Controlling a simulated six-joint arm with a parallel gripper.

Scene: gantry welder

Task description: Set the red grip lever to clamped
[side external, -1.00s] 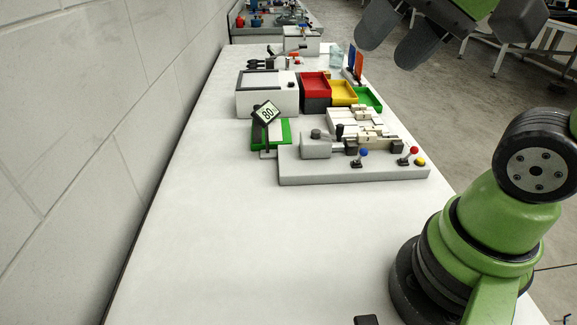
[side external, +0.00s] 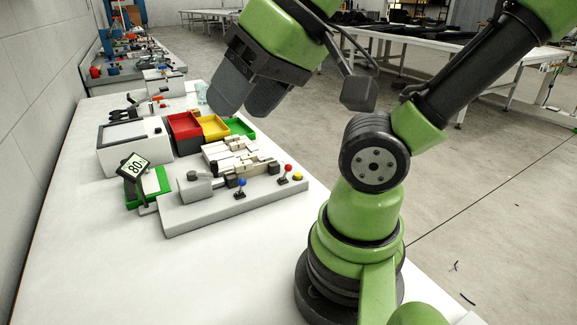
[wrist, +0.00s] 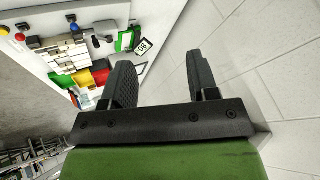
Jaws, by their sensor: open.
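The red grip lever (side external: 287,168) is a short stalk with a red ball knob near the right end of the grey fixture base (side external: 190,218). It leans slightly to the right in the side view. Its knob also shows at the left edge of the wrist view (wrist: 20,37). My gripper (side external: 240,110) is open and empty, high above the bench and well apart from the lever. In the wrist view its two dark fingers (wrist: 158,60) are spread, with wall and bench beyond them. No label shows which lever position is clamped.
A blue-knobbed lever (side external: 241,182) and a yellow button (side external: 298,177) flank the red lever. Pale clamp blocks (side external: 235,155) stand behind. The bench front is clear.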

